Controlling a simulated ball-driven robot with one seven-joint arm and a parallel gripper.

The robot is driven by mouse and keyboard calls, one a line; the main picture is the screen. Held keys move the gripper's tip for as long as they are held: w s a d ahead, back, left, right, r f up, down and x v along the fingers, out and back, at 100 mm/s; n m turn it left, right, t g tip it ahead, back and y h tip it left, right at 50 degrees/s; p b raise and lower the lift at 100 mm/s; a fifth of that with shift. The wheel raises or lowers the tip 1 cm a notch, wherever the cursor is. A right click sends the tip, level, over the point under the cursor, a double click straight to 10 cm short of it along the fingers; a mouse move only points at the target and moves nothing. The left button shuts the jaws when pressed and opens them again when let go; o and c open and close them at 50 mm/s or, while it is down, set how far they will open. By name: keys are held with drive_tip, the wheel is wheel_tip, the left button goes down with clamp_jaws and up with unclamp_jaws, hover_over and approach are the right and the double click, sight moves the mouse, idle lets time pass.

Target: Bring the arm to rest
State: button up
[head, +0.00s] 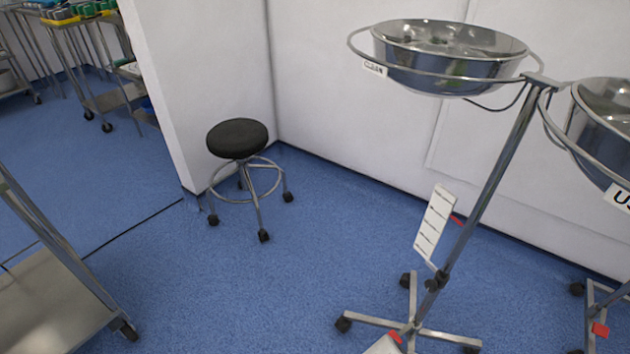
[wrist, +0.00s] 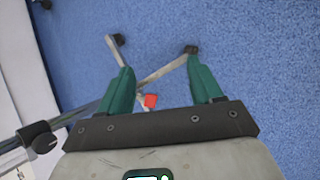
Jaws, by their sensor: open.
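My gripper (wrist: 163,88) shows in the wrist view, with its two green fingers spread apart and nothing between them. Beyond the fingers are blue floor and the wheeled foot of a metal stand (wrist: 165,68), with a small red tab at its middle. I cannot tell how far the fingers are from the stand. In the head view my gripper does not show clearly.
A wheeled stand (head: 490,185) holds a steel basin (head: 450,75) at right, with a second basin (head: 605,130) beside it. A black stool (head: 238,138) stands by the white wall. A metal cart (head: 45,300) is at lower left. Blue floor between is clear.

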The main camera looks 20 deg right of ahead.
drive_tip(key=s+a+r+m+t+y, duration=0.25)
drive_tip(key=s+r+m+y, duration=0.4)
drive_tip(key=r, duration=0.55)
wheel_tip(320, 180, up, 24)
drive_tip(key=p, duration=2.5)
drive_tip(key=shift+t, duration=0.35)
